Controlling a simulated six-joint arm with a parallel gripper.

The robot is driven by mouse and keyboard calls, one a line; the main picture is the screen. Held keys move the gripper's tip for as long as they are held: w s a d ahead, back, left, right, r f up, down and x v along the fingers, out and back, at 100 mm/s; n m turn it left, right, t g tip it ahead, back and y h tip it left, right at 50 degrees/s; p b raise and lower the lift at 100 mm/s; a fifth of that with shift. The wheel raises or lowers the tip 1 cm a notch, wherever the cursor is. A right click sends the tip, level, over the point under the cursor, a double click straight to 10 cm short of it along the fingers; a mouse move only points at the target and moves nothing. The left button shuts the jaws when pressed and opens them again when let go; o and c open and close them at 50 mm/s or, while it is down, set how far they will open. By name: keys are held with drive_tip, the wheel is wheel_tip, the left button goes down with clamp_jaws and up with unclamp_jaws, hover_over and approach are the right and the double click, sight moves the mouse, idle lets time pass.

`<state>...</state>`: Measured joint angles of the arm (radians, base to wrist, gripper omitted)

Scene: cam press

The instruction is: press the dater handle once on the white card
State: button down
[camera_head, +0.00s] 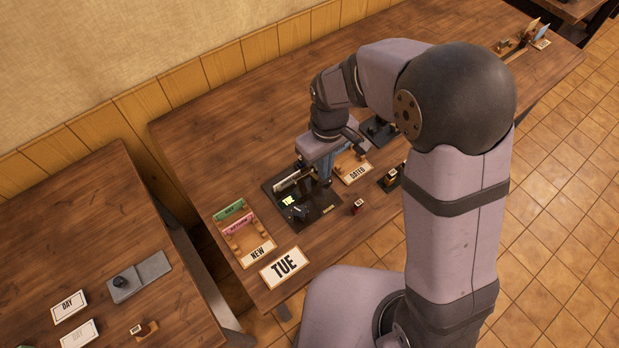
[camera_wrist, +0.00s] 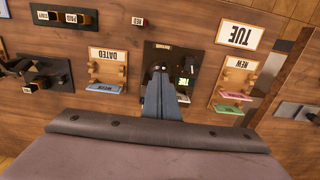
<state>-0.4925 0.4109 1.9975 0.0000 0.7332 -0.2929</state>
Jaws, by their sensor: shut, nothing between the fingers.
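The black dater base (camera_head: 322,215) lies on the table below my gripper (camera_head: 327,184); the base also shows in the wrist view (camera_wrist: 152,50). My gripper (camera_wrist: 159,74) is shut and empty, its tips pointing down over the base at a small dark knob, which looks like the dater handle (camera_wrist: 157,68). I cannot tell whether the tips touch it. A pale strip (camera_head: 290,179) stands at the base's back edge. I cannot make out which piece is the white card.
The NEW tray (camera_head: 257,254) with a green card (camera_head: 230,209) and a pink card (camera_head: 237,225) is left of the base. The DATED tray (camera_head: 356,173) is to the right. A red-topped block (camera_head: 357,207) is nearby.

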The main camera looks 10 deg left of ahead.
drive_tip(key=shift+f+b, duration=0.55)
drive_tip(key=shift+f, duration=0.25)
drive_tip(key=shift+f+b, duration=0.45)
drive_tip(key=shift+f, duration=0.65)
drive_tip(key=shift+r+p, duration=1.45)
drive_tip(key=shift+r, duration=0.45)
drive_tip(key=shift+r+p, duration=0.3)
drive_tip(key=shift+r, duration=0.2)
wheel_tip(320, 180, up, 5)
drive_tip(key=p, duration=0.4)
drive_tip(key=shift+p, duration=0.35)
drive_tip(key=shift+f, duration=0.1)
